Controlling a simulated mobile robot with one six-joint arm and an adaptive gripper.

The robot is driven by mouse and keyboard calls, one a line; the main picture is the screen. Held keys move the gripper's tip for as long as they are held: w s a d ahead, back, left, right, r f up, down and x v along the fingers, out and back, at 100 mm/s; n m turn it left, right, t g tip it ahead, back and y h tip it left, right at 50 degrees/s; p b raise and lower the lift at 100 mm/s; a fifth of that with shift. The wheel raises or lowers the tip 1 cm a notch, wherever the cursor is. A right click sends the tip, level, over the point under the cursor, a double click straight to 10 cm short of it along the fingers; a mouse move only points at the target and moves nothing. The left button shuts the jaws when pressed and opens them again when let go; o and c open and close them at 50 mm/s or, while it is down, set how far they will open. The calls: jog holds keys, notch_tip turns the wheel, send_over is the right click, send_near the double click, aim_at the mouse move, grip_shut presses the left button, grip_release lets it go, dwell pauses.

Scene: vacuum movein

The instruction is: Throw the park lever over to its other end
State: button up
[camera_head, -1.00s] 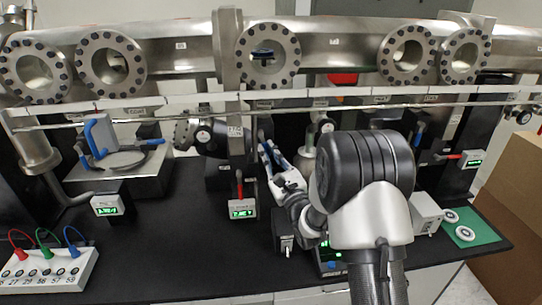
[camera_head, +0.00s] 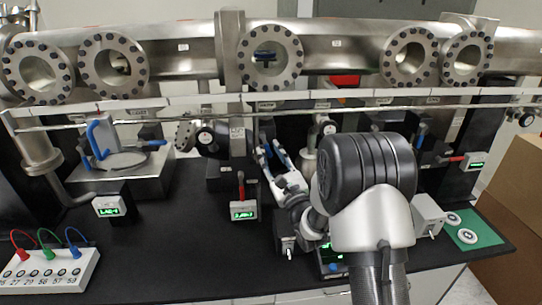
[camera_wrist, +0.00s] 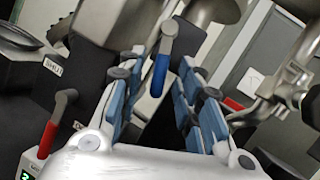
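A lever with a blue grip and a grey metal pivot (camera_wrist: 160,72) stands ahead of my gripper (camera_wrist: 157,85) in the wrist view. Its grip appears between the two blue-padded fingers, with gaps on both sides. My gripper is open and holds nothing. A second lever with a red grip (camera_wrist: 48,138) is at the left of the wrist view, outside the fingers. It also shows in the head view (camera_head: 241,186), above a box with a green display. No readable label shows which lever is the park lever. In the head view my gripper (camera_head: 272,153) reaches toward the bench's back; the blue-grip lever cannot be made out there.
A flanged steel pipe (camera_head: 190,52) and a thin rail (camera_head: 180,122) run across above the bench (camera_head: 165,235). A socket box (camera_head: 45,270) with coloured cables is front left. A green mat (camera_head: 475,232) with white discs is right. The left-centre bench is clear.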

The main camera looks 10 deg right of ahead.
jog(key=v, duration=1.2)
jog(key=shift+r, duration=0.1)
jog(key=shift+c, duration=0.4)
